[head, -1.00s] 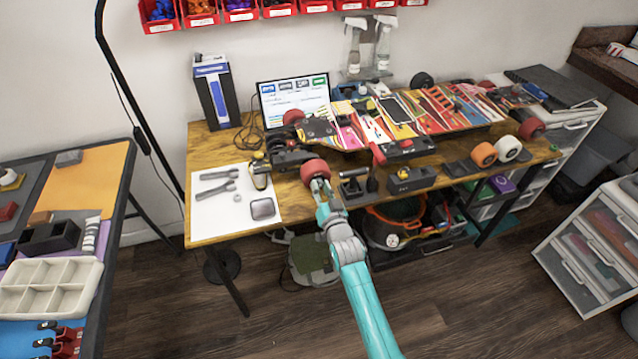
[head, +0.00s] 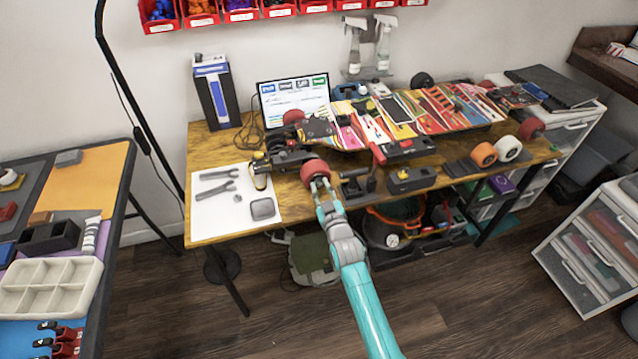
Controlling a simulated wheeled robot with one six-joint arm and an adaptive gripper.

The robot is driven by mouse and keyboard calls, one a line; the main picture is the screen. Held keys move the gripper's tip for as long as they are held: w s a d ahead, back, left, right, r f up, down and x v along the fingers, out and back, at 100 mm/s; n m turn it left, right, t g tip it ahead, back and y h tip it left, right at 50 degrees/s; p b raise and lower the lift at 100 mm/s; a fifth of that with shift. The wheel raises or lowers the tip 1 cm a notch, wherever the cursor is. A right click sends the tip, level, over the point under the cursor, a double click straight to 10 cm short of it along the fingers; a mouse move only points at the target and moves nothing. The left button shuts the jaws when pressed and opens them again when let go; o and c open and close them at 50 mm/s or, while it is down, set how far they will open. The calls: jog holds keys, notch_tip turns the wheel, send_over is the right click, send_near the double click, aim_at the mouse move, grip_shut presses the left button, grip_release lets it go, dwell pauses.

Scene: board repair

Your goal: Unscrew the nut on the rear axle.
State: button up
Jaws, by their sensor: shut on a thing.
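The longboard (head: 375,122) lies on the wooden workbench with its colourful side up, its truck and wheels towards the left end. The near red wheel (head: 314,169) is on the axle at the bench's front. My gripper (head: 320,184) is at the outer face of this wheel, coming from the front. Its fingers are shut on the axle nut, which is too small and too covered by the fingers to make out. Another red wheel (head: 293,117) shows at the far side of the board.
A white mat (head: 210,226) on the bench's left holds wrenches (head: 217,188), a small grey ring-like part (head: 237,198) and a dark dish (head: 263,208). Dark block-like holders (head: 411,180) stand right of my gripper. A laptop (head: 293,98) stands behind.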

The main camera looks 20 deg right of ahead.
jog(key=shift+n, duration=0.3)
jog(key=n, duration=0.5)
jog(key=shift+n, duration=0.3)
jog(key=o, duration=1)
jog(key=shift+c, duration=1)
jog(key=m, duration=0.4)
jog(key=shift+m, duration=0.9)
